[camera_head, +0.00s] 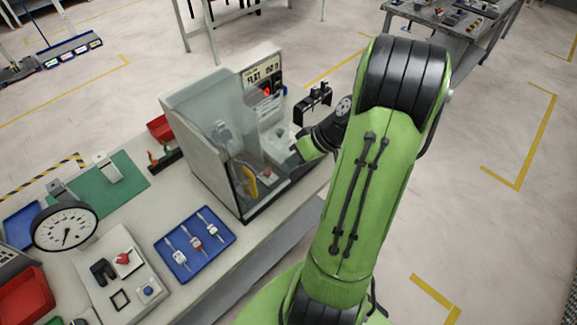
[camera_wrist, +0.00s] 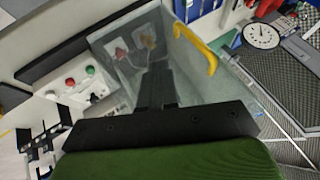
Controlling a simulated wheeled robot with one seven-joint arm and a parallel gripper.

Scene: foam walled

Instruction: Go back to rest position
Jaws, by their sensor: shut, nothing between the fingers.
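My gripper (camera_wrist: 157,90) shows in the wrist view as a black crossbar with its two fingers together, shut and empty. The fingers point at the clear-walled enclosure (camera_wrist: 120,45) with the yellow handle (camera_wrist: 196,48). In the head view my green arm rises on the right and bends down toward the right side of this enclosure (camera_head: 200,100). The fingertips are hard to make out there. Whether they touch the clear panel cannot be told.
A black bracket (camera_head: 313,99) stands close to my wrist. The bench carries a blue tray (camera_head: 195,244) with several small tools, a dial gauge (camera_head: 65,226), a green mat (camera_head: 110,190) and red bins (camera_head: 25,297). Another table (camera_head: 450,20) stands behind. The floor at right is clear.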

